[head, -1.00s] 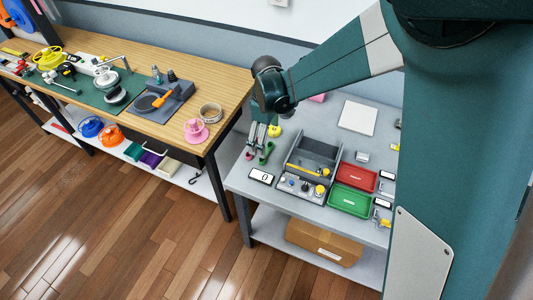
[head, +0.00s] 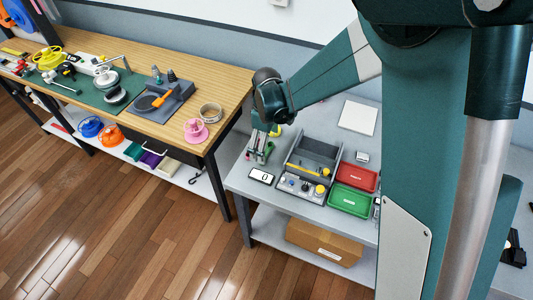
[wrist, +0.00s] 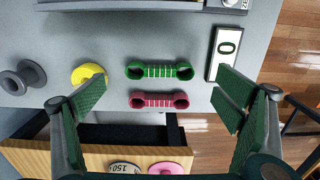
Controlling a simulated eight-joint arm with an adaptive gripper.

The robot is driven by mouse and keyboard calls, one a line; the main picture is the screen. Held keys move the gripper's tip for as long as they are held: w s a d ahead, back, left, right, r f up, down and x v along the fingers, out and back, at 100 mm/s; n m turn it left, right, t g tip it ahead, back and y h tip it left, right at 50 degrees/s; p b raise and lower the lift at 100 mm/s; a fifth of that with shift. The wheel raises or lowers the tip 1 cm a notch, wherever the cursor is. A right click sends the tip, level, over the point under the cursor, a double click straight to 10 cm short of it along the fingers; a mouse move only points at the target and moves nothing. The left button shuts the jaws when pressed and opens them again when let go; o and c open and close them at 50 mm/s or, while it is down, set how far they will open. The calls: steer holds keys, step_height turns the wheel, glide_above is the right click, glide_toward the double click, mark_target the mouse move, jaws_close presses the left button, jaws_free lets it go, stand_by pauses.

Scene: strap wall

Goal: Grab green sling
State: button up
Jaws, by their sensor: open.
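The green sling (wrist: 160,70) is a short strap with a round loop at each end and pale stripes along its middle. It lies flat on the grey table, crosswise in the wrist view. A pink-red sling (wrist: 159,101) of the same shape lies parallel just below it in that view, apart from it. My gripper (wrist: 158,98) is open and empty above the slings, one finger toward each side, with a gap to both. In the head view my gripper (head: 260,148) is over the left end of the grey table and partly hides the slings.
A display reading 0 (wrist: 225,53) lies right of the green sling in the wrist view. A yellow round object (wrist: 88,73) and a grey knob-like piece (wrist: 21,77) lie left. A grey compartment box (head: 314,157), red tray (head: 354,176) and green tray (head: 349,199) stand on the table.

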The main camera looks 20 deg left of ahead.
mark_target(267, 151)
steer(key=shift+f, duration=1.9)
steer(key=shift+c, duration=0.3)
steer(key=c, duration=0.9)
